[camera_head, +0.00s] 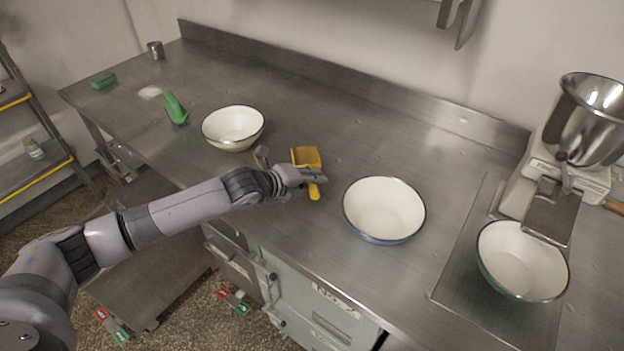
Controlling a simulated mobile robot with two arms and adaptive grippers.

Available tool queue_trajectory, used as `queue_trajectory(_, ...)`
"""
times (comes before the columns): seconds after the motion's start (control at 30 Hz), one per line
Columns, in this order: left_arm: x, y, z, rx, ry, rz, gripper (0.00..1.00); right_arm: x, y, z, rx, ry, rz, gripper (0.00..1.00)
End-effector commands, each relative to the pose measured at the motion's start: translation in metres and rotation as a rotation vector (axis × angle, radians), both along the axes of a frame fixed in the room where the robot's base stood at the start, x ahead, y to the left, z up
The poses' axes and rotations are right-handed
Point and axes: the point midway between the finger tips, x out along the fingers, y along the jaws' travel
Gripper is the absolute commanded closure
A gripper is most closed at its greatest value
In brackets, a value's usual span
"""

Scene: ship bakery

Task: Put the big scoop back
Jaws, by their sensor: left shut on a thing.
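A yellow scoop (306,157) is at the middle of the steel counter, between two white bowls. Its yellow handle end (314,192) shows on the near side of my fingers. My left gripper (312,176) is shut on the scoop's handle, and its fingers hide part of it. I cannot tell whether the scoop touches the counter. A green scoop-like thing (175,109) lies further left on the counter. My right gripper is not in view.
A white bowl (233,128) stands left of the scoop and a blue-rimmed bowl (384,209) right of it. A green-rimmed bowl (522,262) and a machine with a steel bowl (588,115) are at the right. A green block (103,81) and metal cup (156,50) stand far left.

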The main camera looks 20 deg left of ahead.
Motion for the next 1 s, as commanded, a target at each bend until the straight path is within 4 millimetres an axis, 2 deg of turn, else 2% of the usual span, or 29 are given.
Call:
queue_trajectory(0.3, 0.0, 0.0, 0.001, 0.0, -0.002, -0.001, 1.0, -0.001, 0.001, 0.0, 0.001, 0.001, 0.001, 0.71)
queue_trajectory(0.9, 0.0, 0.0, -0.011, 0.0, -0.002, -0.001, 1.0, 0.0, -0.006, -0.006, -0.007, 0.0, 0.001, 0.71)
queue_trajectory(0.93, 0.0, 0.0, -0.01, 0.0, -0.002, -0.001, 0.83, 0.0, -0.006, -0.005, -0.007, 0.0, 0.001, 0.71)
queue_trajectory(1.0, 0.0, 0.0, -0.01, 0.0, -0.002, -0.001, 0.78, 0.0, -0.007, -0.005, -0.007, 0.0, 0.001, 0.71)
